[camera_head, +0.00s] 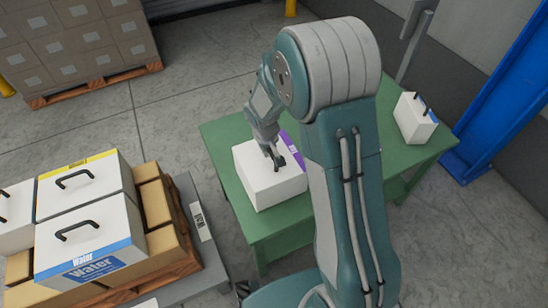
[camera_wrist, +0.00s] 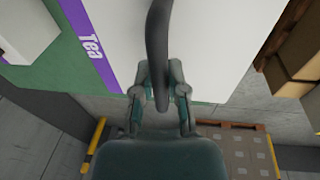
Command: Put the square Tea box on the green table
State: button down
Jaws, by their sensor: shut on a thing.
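The Tea box (camera_head: 262,178) is white with a purple side, and its "Tea" label shows in the wrist view (camera_wrist: 90,45). It is upright at the left part of the green table (camera_head: 222,135); I cannot tell whether its base touches the top or hangs just above it. My gripper (camera_head: 275,158) is over the box and shut on its dark handle (camera_wrist: 158,45). In the wrist view the fingers (camera_wrist: 160,80) close around the handle. My arm hides the middle of the table and part of the box's purple side.
Another white box (camera_head: 413,120) with a dark handle stands at the table's right end. White Water boxes (camera_head: 92,232) and brown cartons (camera_head: 155,203) are stacked on a pallet at left. A carton pallet stands at the back left. A blue post (camera_head: 500,100) is at right.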

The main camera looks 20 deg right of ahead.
jog(key=shift+w+d+f, duration=0.1)
jog(key=shift+d+f, duration=0.5)
jog(key=shift+f, duration=0.1)
notch_tip(320, 180, down, 3)
jog(key=shift+d+f, duration=0.1)
jog(key=shift+f, duration=0.05)
jog(key=c, duration=0.7)
grip_release()
